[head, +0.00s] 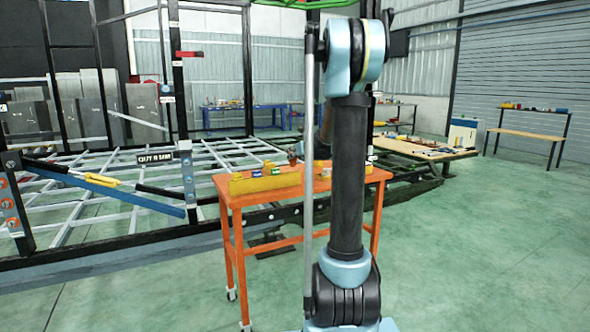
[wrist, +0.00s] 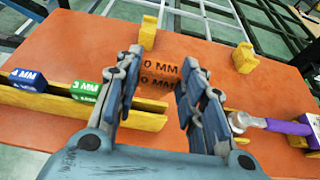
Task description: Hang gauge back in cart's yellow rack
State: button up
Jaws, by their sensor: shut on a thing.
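My gripper (wrist: 162,64) is shut on an orange gauge (wrist: 160,74), whose faces show dark "0 MM" lettering, partly covered by the fingers. The yellow rack (wrist: 150,122) runs across the cart top in the wrist view, just nearer than the gauge in the picture. I cannot tell whether the gauge touches it. A blue gauge (wrist: 27,78) and a green gauge (wrist: 86,90) sit in the rack to the left. In the head view the yellow rack (head: 240,186) lies on the orange cart (head: 231,200); my arm hides part of the cart top.
Two yellow uprights (wrist: 148,32) (wrist: 244,58) stand farther back on the cart. A purple-handled tool (wrist: 285,127) lies to the right of the gripper. The trailer chassis (head: 100,195) is behind and left of the cart. Green floor (head: 480,240) is clear at right.

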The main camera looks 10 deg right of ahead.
aim_at(292, 166)
jog(key=shift+s+a+f, duration=0.1)
jog(key=shift+f, duration=1.15)
jog(key=shift+a+f, duration=0.1)
jog(key=shift+f, duration=1.15)
jog(key=shift+f, duration=0.6)
jog(key=o, duration=1)
jog(key=shift+o, duration=0.2)
jog(key=shift+r, duration=0.15)
jog(key=shift+s+d+r, duration=0.1)
jog(key=shift+s+r, duration=0.05)
jog(key=shift+r, duration=0.4)
jog(key=v, duration=1.1)
jog(key=shift+s, duration=0.3)
